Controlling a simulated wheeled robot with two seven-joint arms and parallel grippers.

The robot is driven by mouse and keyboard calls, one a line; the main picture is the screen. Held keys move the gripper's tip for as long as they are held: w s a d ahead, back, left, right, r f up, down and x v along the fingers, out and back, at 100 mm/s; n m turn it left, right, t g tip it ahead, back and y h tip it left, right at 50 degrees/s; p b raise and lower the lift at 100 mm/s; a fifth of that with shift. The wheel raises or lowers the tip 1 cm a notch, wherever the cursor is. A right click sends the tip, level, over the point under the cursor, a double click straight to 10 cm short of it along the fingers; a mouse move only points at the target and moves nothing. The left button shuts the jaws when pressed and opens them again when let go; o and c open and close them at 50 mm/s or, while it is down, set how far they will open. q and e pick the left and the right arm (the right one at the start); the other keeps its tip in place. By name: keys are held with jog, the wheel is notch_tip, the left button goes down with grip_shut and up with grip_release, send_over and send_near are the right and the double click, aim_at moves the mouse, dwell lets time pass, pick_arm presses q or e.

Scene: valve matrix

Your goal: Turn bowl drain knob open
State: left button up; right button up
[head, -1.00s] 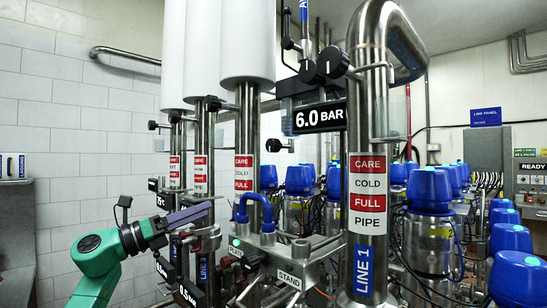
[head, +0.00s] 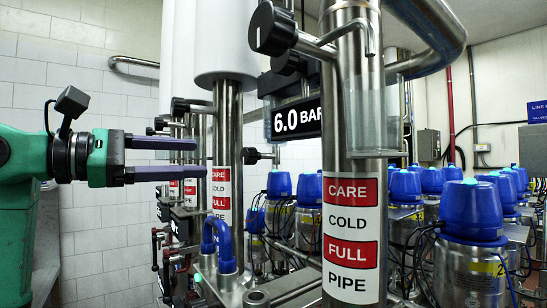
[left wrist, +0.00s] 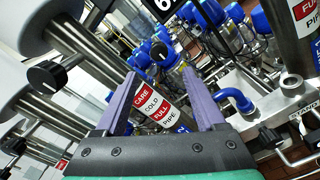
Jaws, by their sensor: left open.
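Several black round knobs show, and I cannot tell which is the bowl drain knob. In the head view a large knob (head: 272,28) sits high on the front steel pipe. Smaller black knobs sit farther back, one on a pipe under a white cylinder (head: 180,106) and one lower (head: 250,156). My left gripper (head: 196,158) is open and level at the left, its purple fingers pointing right, with nothing between them. In the left wrist view one black knob (left wrist: 45,77) lies left of the open fingers (left wrist: 165,98). My right gripper is not in view.
The front pipe (head: 350,200) carries a red and white label and stands right of my gripper. A blue bent hose (head: 218,240) rises below it. Blue-capped valves (head: 472,210) crowd the right. A 6.0 BAR sign (head: 296,121) hangs in the middle.

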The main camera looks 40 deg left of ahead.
aim_at(244, 156)
pick_arm(q)
jog(key=p+x, duration=0.1)
jog(key=x, duration=0.2)
jog(key=p+x, duration=0.2)
jog(key=x, duration=0.1)
jog(key=r+p+x, duration=0.1)
jog(key=p+x, duration=0.1)
jog(key=x, duration=0.1)
jog(key=shift+d+r, duration=0.1)
jog(key=x, duration=0.1)
jog(key=p+x, duration=0.1)
jog(key=x, duration=0.1)
jog(key=shift+w+f+p, duration=0.1)
jog(key=shift+f+p, duration=0.2)
jog(key=shift+p, duration=0.1)
jog(key=shift+s, duration=0.25)
jog(key=shift+c, duration=1)
jog(key=shift+w, duration=0.1)
grip_shut()
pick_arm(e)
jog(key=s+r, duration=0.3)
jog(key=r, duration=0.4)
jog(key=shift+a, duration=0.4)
